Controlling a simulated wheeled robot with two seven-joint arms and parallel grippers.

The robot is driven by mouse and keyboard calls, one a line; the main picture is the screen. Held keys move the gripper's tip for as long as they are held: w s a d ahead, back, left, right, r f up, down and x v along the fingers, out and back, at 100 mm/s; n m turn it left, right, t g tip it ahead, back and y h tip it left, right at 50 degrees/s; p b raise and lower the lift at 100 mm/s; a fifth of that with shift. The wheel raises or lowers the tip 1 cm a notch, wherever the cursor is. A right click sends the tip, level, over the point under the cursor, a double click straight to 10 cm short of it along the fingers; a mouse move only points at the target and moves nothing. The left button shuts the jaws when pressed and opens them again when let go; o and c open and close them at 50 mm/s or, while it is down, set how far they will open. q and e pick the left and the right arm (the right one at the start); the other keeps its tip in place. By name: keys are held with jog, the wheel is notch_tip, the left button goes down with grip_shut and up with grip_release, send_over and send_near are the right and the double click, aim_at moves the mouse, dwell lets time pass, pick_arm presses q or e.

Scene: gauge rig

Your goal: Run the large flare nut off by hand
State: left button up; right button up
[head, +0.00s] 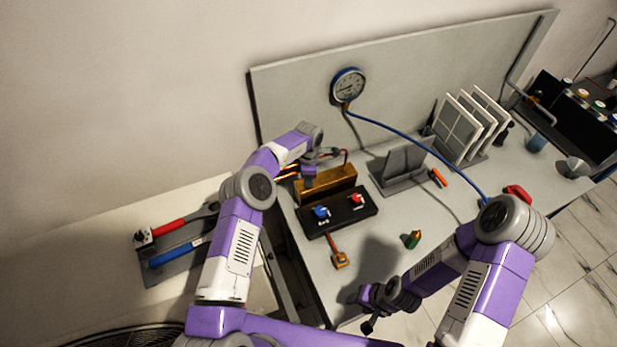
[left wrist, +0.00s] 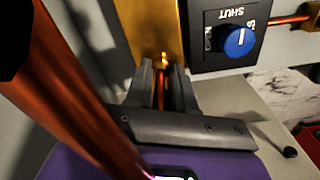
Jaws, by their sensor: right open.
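The brass manifold block (head: 328,184) stands on the bench, with copper pipes (head: 289,170) at its left end. My left gripper (head: 312,170) is at this end. In the left wrist view its two fingers (left wrist: 163,78) stand either side of a thin copper pipe (left wrist: 161,92) beside the brass face (left wrist: 158,25). A small bright brass fitting (left wrist: 164,60) shows between the fingertips. I cannot tell whether it is the large flare nut, or whether the fingers touch it. My right gripper (head: 373,308) is open and empty above the bench's front edge.
A black valve panel (head: 338,212) with blue and red knobs is in front of the block. A thick copper pipe (left wrist: 65,85) passes close to the left wrist camera. Red- and blue-handled wrenches lie on a rack (head: 150,272) at left. A gauge (head: 348,86) hangs behind.

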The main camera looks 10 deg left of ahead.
pick_arm(q)
grip_shut()
jog(key=n, duration=0.3)
jog(key=shift+n, duration=0.4)
jog(key=n, duration=0.6)
pick_arm(e)
jog(key=shift+r, duration=0.25)
pick_arm(q)
jog(key=n+p, duration=0.1)
jog(key=n, duration=0.4)
jog(key=shift+r+n, duration=0.1)
jog(key=shift+n, duration=0.3)
pick_arm(e)
jog(key=shift+r, duration=0.35)
pick_arm(q)
jog(key=n+p, duration=0.1)
jog(key=n, duration=0.4)
jog(key=shift+n, duration=0.3)
pick_arm(e)
jog(key=shift+r, duration=0.35)
